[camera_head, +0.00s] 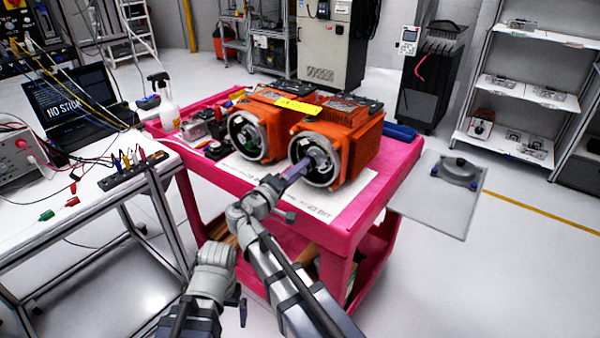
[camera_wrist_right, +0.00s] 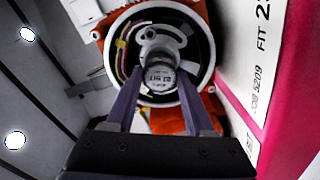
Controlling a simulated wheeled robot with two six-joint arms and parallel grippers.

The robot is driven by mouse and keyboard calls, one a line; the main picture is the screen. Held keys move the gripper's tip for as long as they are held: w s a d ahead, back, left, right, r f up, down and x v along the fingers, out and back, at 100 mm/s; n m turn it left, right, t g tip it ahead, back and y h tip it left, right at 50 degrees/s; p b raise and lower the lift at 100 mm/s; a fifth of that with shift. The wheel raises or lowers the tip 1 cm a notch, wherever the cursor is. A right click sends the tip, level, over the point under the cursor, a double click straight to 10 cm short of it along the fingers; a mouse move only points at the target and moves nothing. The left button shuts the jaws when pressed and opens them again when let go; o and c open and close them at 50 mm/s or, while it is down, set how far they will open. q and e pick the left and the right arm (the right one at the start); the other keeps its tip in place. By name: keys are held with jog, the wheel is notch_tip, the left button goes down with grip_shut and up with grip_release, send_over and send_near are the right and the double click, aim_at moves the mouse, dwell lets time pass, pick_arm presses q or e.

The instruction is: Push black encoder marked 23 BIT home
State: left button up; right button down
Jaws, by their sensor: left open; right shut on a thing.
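Two orange servo motors stand side by side, the left motor (camera_head: 250,132) and the right motor (camera_head: 335,148), with their round open ends facing me. My right gripper (camera_head: 304,165) reaches into the right motor's open end. In the right wrist view its purple-grey fingers (camera_wrist_right: 162,82) are shut on the encoder (camera_wrist_right: 160,77), a small round part with a pale, marked face, inside the metal ring (camera_wrist_right: 203,45). The print on it is too small to read surely. My left gripper (camera_head: 241,306) hangs low in front of the trolley, away from the motors, mostly hidden by its wrist.
The motors stand on a pink trolley (camera_head: 402,160) over a white printed sheet (camera_head: 355,190); it also shows in the right wrist view (camera_wrist_right: 240,75). A spray bottle (camera_head: 167,105) stands at the trolley's back left. A white bench (camera_head: 90,205) with wires is at left.

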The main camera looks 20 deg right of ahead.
jog(key=shift+w+d, duration=0.3)
jog(key=shift+d, duration=0.1)
jog(key=shift+x, duration=1.1)
dwell(0.4)
jog(key=shift+c, duration=1)
grip_release()
jog(key=shift+c, duration=0.4)
jog(key=shift+a, duration=0.1)
